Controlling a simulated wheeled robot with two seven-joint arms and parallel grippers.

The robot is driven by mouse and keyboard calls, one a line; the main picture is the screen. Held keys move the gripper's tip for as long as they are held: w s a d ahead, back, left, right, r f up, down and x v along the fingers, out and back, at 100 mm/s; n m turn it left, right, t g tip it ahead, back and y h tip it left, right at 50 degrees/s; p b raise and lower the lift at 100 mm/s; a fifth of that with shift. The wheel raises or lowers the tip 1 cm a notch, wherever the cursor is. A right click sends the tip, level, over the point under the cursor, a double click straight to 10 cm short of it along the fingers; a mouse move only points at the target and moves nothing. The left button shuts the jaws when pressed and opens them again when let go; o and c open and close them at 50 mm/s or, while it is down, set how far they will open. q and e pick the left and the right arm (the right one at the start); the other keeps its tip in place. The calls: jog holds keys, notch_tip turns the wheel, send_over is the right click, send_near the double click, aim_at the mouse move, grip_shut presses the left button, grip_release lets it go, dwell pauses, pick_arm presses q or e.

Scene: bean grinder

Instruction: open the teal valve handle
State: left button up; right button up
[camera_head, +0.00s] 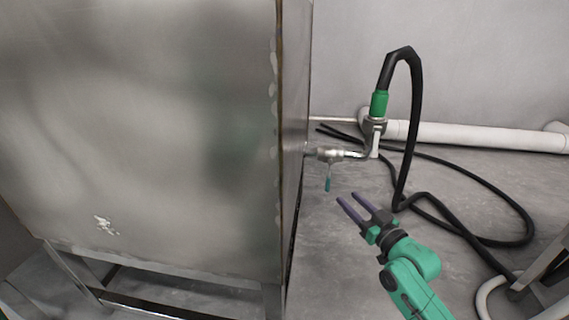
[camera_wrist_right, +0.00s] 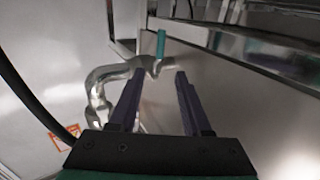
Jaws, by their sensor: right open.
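The teal valve handle (camera_head: 327,184) hangs down from a silver valve and pipe (camera_head: 333,153) on the right side of the metal cabinet. In the right wrist view the teal handle (camera_wrist_right: 161,43) shows just beyond the fingertips, roughly between them, with the silver pipe (camera_wrist_right: 104,82) to its left. My right gripper (camera_head: 353,197) is open and empty, its two dark fingers pointing toward the handle from below right. The right wrist view also shows the fingers (camera_wrist_right: 160,78) apart, with a gap to the handle. My left gripper is in neither view.
A large metal cabinet (camera_head: 140,130) fills the left. A black hose (camera_head: 416,120) rises from a green connector (camera_head: 379,103) on the pipe and coils on the floor at right. A white pipe (camera_head: 480,137) runs along the wall. Floor around my gripper is clear.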

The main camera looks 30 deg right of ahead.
aim_at(327, 178)
jog(key=w+b, duration=0.2)
jog(key=w, duration=0.2)
jog(key=w+b, duration=0.2)
jog(key=w, duration=0.3)
jog(key=w+d+b, duration=0.1)
jog(key=w+b, duration=0.1)
jog(key=w, duration=0.3)
jog(key=shift+w, duration=0.1)
grip_shut()
dwell(0.8)
